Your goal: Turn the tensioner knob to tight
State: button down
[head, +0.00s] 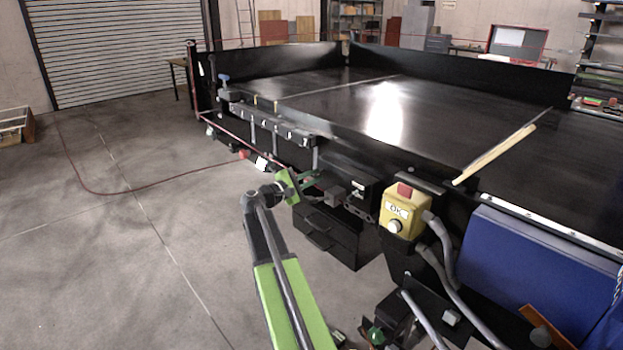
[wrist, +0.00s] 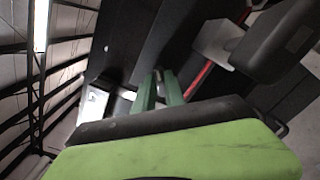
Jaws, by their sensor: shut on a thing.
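My gripper (head: 317,181) reaches the near side of the black conveyor (head: 330,118), beside a dark block. Its green fingers are closed on a small dark part at the conveyor's side, apparently the tensioner knob. That part is mostly hidden by the fingers, and I cannot read its setting or any mark. In the wrist view, the two green fingers (wrist: 159,88) point away from me towards dark surfaces, with a narrow gap between them. The held part is too dark to make out there.
A yellow box (head: 403,211) with a red top and pale button stands right of my gripper. Black drawers (head: 325,236) are below. A blue panel (head: 535,262) and grey hoses (head: 445,270) fill the lower right. The floor (head: 130,215) at left is mostly clear, apart from a red cable.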

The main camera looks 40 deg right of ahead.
jog(key=m, duration=0.4)
jog(key=shift+d, duration=0.1)
jog(key=shift+m, duration=1.8)
jog(key=c, duration=1.4)
grip_release()
jog(key=shift+f, duration=0.1)
